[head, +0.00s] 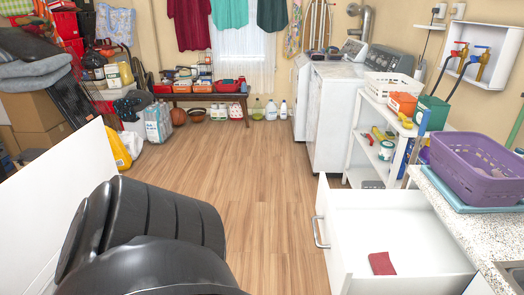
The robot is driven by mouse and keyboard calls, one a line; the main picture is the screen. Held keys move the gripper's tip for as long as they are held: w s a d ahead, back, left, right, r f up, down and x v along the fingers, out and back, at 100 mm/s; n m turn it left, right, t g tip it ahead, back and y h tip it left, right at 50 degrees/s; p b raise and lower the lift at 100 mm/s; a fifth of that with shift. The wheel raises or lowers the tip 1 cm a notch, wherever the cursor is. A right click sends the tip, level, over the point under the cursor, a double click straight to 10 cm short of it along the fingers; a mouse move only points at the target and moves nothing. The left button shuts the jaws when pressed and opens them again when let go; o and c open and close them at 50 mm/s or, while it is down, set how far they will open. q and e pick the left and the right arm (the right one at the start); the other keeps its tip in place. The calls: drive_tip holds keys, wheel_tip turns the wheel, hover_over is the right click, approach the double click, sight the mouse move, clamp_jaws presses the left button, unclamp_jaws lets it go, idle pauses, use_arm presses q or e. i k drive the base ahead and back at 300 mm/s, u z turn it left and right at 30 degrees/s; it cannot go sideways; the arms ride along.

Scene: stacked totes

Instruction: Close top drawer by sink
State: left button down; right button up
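The white top drawer (405,226) by the sink is pulled open at the lower right. Its front faces left and carries a silver bar handle (320,232). A small dark red item (381,263) lies on the drawer floor. Part of the sink (516,276) shows at the right edge, set in the speckled counter (462,220). Black rounded links of my arm fill the lower left, apart from the drawer front in the picture. Neither of my grippers can be made out.
A purple basket (480,168) sits on the counter above the drawer. A white shelf cart (385,130) stands behind the drawer, with the washer (335,115) beyond. A white panel (55,190) stands at left. The wooden floor (265,200) in the middle is clear.

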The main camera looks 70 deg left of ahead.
sight(427, 257)
drive_tip(key=u, duration=2.7)
drive_tip(key=i, duration=0.5)
drive_tip(key=z, duration=2.3)
drive_tip(key=i, duration=0.5)
drive_tip(key=u, duration=0.05)
